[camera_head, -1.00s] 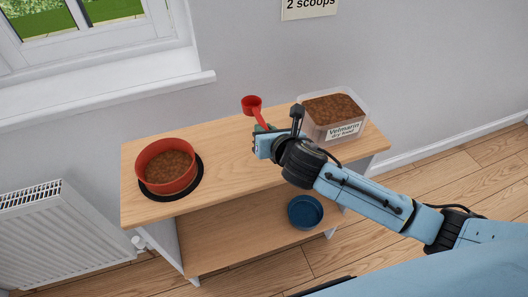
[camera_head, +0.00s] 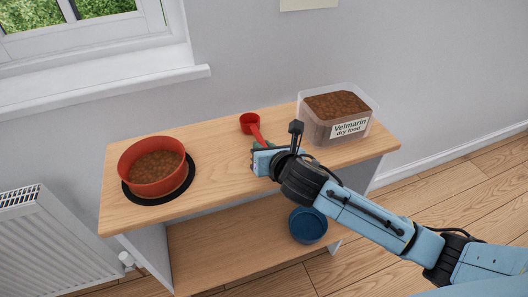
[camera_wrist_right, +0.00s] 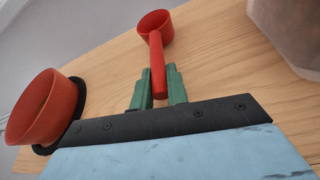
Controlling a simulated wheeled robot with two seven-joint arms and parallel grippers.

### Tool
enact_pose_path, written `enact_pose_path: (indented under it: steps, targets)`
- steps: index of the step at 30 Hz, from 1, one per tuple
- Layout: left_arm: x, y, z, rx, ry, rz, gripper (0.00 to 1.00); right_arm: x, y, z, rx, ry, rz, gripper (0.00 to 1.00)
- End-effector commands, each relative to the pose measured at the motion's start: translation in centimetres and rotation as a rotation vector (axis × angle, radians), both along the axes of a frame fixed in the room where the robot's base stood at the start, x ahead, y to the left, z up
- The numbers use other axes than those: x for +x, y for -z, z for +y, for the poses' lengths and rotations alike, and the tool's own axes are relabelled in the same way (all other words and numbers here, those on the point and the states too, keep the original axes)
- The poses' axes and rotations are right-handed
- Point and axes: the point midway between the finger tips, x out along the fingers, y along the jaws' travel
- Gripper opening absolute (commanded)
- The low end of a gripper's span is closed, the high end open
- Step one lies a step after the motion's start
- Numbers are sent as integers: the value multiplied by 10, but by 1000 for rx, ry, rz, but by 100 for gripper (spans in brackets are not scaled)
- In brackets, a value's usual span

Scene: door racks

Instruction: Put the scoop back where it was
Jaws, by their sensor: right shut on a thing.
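The red scoop (camera_head: 250,123) is at the middle of the wooden top, between the bowl and the food tub. My right gripper (camera_head: 259,147) is shut on its handle, and the cup end points away from me. In the right wrist view the scoop (camera_wrist_right: 155,27) looks empty where its inside shows, and the green fingers (camera_wrist_right: 158,88) sit on both sides of the handle. The scoop is at or just above the top; I cannot tell whether it touches. My left gripper is not in view.
A red bowl of brown food (camera_head: 152,167) stands on a black mat (camera_head: 186,185) at the left. A clear tub labelled "Velmarin dry food" (camera_head: 338,117) stands at the right. A blue bowl (camera_head: 307,225) is on the lower shelf.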

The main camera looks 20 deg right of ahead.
Motion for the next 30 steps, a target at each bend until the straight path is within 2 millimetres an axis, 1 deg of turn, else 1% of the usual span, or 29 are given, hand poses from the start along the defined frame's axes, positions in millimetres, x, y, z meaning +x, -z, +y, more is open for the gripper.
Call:
enact_pose_path:
  steps: [7, 11, 12, 16, 17, 24, 27, 29, 30]
  targets:
    - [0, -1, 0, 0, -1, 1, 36, 0, -1, 0, 1, 1, -1, 0]
    - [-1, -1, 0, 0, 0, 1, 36, 0, 3, 0, 0, 0, 1, 0]
    - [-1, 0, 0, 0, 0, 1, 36, 0, 3, 0, 1, 0, 1, 18]
    - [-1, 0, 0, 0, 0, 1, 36, 0, 3, 0, 1, 0, 1, 35]
    - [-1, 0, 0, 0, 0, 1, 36, 0, 3, 0, 1, 0, 1, 37]
    - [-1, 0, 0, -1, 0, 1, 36, 0, 3, 0, 1, 0, 0, 37]
    - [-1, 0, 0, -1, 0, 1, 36, 0, -2, 0, 1, 0, -2, 37]
    - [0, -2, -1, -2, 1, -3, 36, -5, -3, -1, -1, -1, 1, 37]
    - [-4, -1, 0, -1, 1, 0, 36, -9, -4, -1, -1, -1, 1, 37]
